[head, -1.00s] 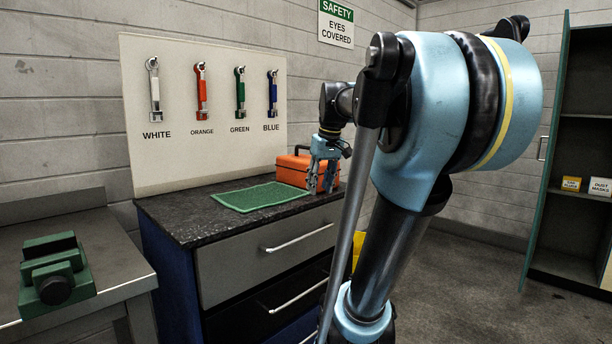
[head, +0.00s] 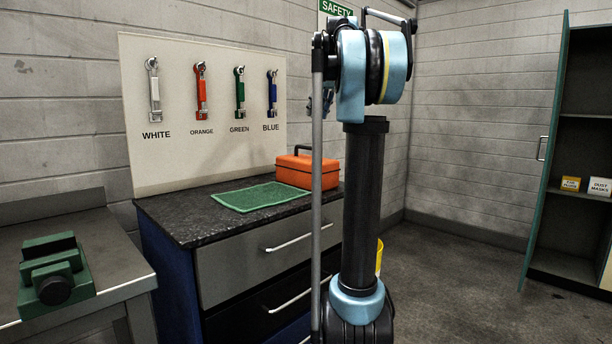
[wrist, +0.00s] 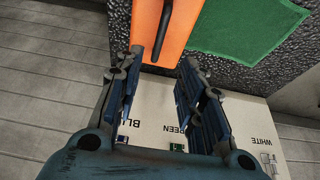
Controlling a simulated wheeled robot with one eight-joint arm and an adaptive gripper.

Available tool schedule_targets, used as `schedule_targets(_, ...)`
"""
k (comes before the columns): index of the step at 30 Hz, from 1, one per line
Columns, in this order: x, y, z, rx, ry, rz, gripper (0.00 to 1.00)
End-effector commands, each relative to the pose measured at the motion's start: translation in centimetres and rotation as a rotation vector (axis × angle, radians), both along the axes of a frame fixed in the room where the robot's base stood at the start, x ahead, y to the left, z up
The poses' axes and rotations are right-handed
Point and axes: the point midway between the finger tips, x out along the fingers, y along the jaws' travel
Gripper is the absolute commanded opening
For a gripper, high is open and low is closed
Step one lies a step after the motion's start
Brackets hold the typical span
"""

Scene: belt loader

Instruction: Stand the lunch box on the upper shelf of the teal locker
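The orange lunch box (head: 298,170) with a dark handle stands on the dark speckled counter, against the wall; my arm hides part of its right side. In the wrist view the lunch box (wrist: 184,28) and its handle lie beyond my fingertips. My gripper (wrist: 162,58) is open and empty, apart from the box. In the head view it is mostly hidden behind my arm, above the counter. The teal locker (head: 545,165) stands at the far right with its door open. Its shelves show partly; the right side is cut off by the frame.
A green mat (head: 258,196) lies left of the lunch box. A green vise (head: 55,272) is on the left bench. Floor before the locker is clear.

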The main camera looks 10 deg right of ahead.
Motion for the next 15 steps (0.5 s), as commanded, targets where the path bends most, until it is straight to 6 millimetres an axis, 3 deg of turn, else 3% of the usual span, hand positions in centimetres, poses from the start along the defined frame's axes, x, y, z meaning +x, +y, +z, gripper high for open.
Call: schedule_targets(15,2.7,2.0,-8.4,-0.001,0.001,0.0,0.36)
